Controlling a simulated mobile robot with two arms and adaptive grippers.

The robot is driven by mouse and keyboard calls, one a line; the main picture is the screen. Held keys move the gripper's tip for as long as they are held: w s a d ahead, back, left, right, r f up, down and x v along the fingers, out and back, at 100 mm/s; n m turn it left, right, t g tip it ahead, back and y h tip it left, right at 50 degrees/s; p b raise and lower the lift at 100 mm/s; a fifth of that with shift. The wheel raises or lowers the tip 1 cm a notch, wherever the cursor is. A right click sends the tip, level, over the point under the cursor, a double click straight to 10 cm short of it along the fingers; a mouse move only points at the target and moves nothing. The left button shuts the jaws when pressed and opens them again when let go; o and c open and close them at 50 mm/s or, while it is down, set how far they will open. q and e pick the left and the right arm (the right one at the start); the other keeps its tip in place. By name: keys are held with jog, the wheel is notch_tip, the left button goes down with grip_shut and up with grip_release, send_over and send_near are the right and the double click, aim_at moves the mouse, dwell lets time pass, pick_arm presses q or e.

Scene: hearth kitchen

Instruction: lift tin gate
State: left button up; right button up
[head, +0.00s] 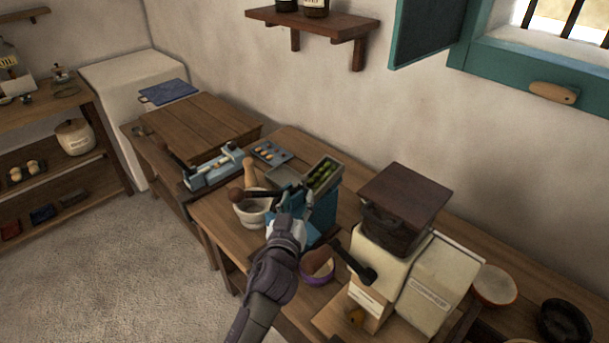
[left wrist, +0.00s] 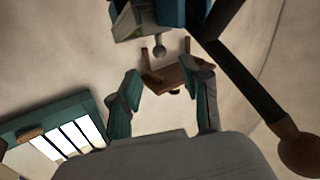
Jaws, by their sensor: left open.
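A blue machine (head: 323,212) with a tray of green pieces (head: 323,174) on top stands on the wooden bench. My left gripper (head: 290,222) is at its front, beside the white mortar. In the left wrist view the two teal fingers (left wrist: 165,98) are spread apart with nothing held. A grey knob (left wrist: 160,51) hangs below a grey metal part (left wrist: 138,18) beyond the fingertips, apart from them. I cannot tell whether this part is the tin gate. A black lever (left wrist: 245,80) with a wooden ball runs past on the right. My right gripper is not in view.
A mortar (head: 252,212) with a pestle stands just left of my gripper. A purple-rimmed bowl (head: 318,268) and a cream mill (head: 385,265) with a black crank are close on the right. A blue scale-like device (head: 213,170) lies farther left. Floor at left is clear.

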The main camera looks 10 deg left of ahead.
aim_at(304, 181)
pick_arm(q)
jog(key=w, duration=0.9)
jog(key=shift+d, duration=0.3)
jog(key=shift+s, duration=0.1)
grip_shut()
